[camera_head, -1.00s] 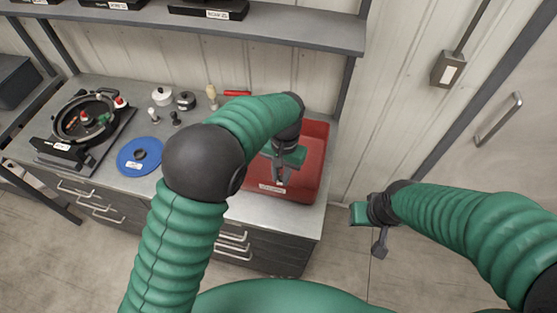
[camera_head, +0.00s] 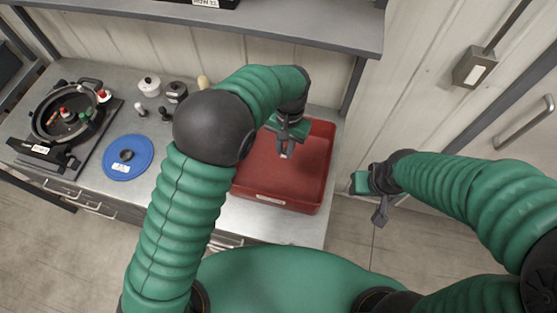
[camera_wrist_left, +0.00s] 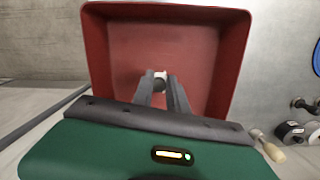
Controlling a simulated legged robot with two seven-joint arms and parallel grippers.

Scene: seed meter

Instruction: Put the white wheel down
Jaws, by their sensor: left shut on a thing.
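My left gripper (camera_head: 284,152) hangs over the red bin (camera_head: 302,199) and points down. In the left wrist view its two fingers (camera_wrist_left: 161,82) close on a small white piece, which I take to be the white wheel (camera_wrist_left: 160,75). Only a little of the wheel shows between the fingertips. The bin's red wall (camera_wrist_left: 235,60) surrounds the fingertips in that view, and its floor looks bare. I cannot tell how high the wheel is above the floor. My right gripper (camera_head: 380,212) is off to the right, away from the bench; its finger gap is unclear.
A blue disc (camera_head: 112,165) lies left on the bench. A white pot-like part (camera_head: 149,87), a dark one (camera_head: 175,92) and small knobs stand behind it. A round black device (camera_head: 65,118) is at far left. A shelf (camera_head: 300,30) runs above.

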